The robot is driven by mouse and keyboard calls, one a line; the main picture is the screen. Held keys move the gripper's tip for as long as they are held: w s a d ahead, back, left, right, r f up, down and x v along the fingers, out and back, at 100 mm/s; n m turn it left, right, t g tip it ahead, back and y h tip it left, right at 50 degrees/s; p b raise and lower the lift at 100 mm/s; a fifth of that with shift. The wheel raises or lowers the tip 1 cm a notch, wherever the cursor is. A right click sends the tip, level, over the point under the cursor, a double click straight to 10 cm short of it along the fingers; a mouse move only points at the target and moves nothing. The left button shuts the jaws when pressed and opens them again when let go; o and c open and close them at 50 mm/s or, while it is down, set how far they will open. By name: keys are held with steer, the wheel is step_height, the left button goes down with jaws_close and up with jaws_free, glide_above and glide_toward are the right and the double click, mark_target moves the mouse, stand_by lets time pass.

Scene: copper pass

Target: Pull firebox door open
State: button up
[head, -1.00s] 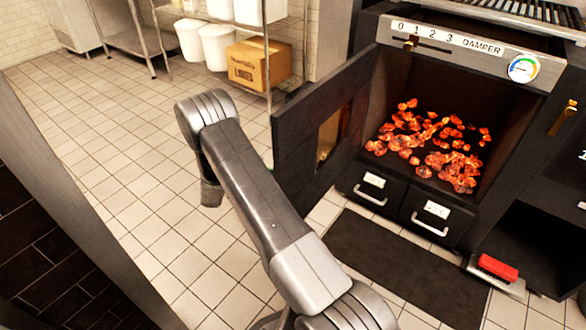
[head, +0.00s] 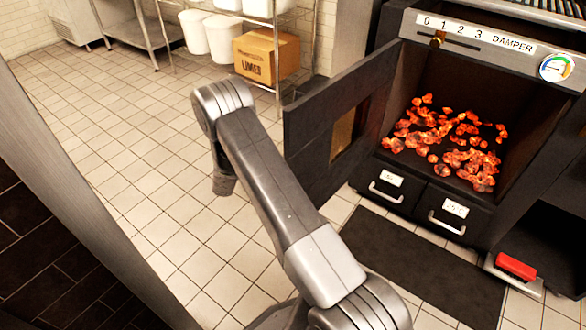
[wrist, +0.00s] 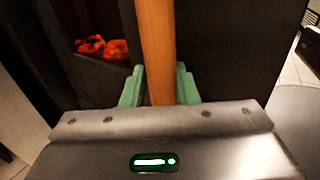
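The dark firebox door (head: 303,140) stands wide open, swung out to the left of the firebox opening (head: 425,85). Glowing coals lie inside the opening. In the wrist view, an orange-brown bar, the door handle (wrist: 155,40), runs upright between the two green fingers of my gripper (wrist: 160,88). The fingers sit close on both sides of the bar and look shut on it. In the head view my gripper is hidden behind my arm and the door. Coals (wrist: 100,47) also show at the upper left of the wrist view.
Two drawers (head: 385,192) sit under the firebox, with a dark mat (head: 420,265) on the floor before them. A red-handled object (head: 515,266) is at the lower right. A cardboard box (head: 267,57) stands on a rack behind. Tiled floor to the left is clear.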

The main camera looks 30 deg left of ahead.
steer(key=shift+o, duration=0.3)
steer(key=p+v, duration=0.1)
steer(key=v, duration=0.6)
steer(key=shift+a, duration=0.25)
steer(key=b+x, duration=0.1)
steer(key=x, duration=0.6)
steer(key=shift+s+d+f, duration=0.1)
steer(key=shift+s+d, duration=0.05)
steer(key=shift+d, duration=0.05)
steer(key=shift+s+d, duration=0.1)
steer(key=shift+d, duration=0.15)
